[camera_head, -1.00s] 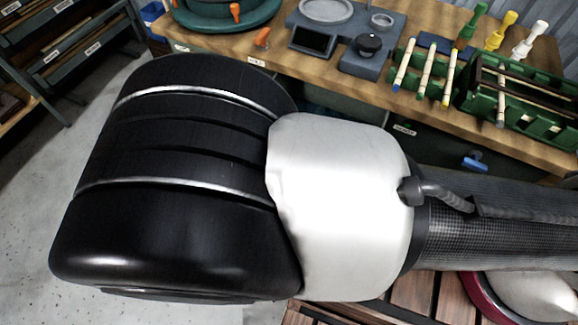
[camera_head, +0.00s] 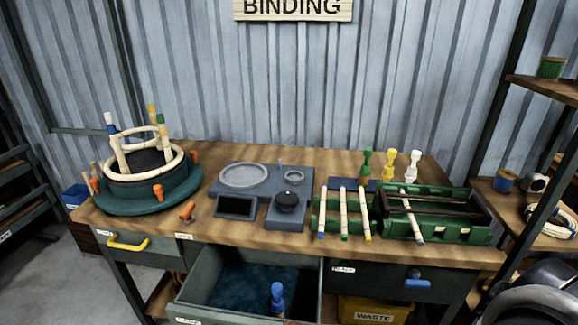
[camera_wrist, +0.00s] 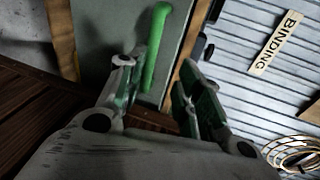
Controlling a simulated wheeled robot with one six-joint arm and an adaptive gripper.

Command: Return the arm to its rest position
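My gripper (camera_wrist: 155,88) shows in the wrist view with its two fingers apart and nothing visible between them. Beyond the fingers are a long green handle (camera_wrist: 156,45) on a grey-green panel and the BINDING sign (camera_wrist: 276,43), which appears tilted. The gripper cannot be made out in the head view, where the workbench is now in clear sight.
The workbench (camera_head: 330,242) carries a round former (camera_head: 150,200) with a rattan ring, a grey station (camera_head: 262,190) and green racks (camera_head: 440,232). An open drawer (camera_head: 190,308) juts out, holding a blue-topped peg (camera_head: 277,297). A yellow WASTE bin (camera_head: 372,308) stands below. Shelves (camera_head: 535,215) flank the right.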

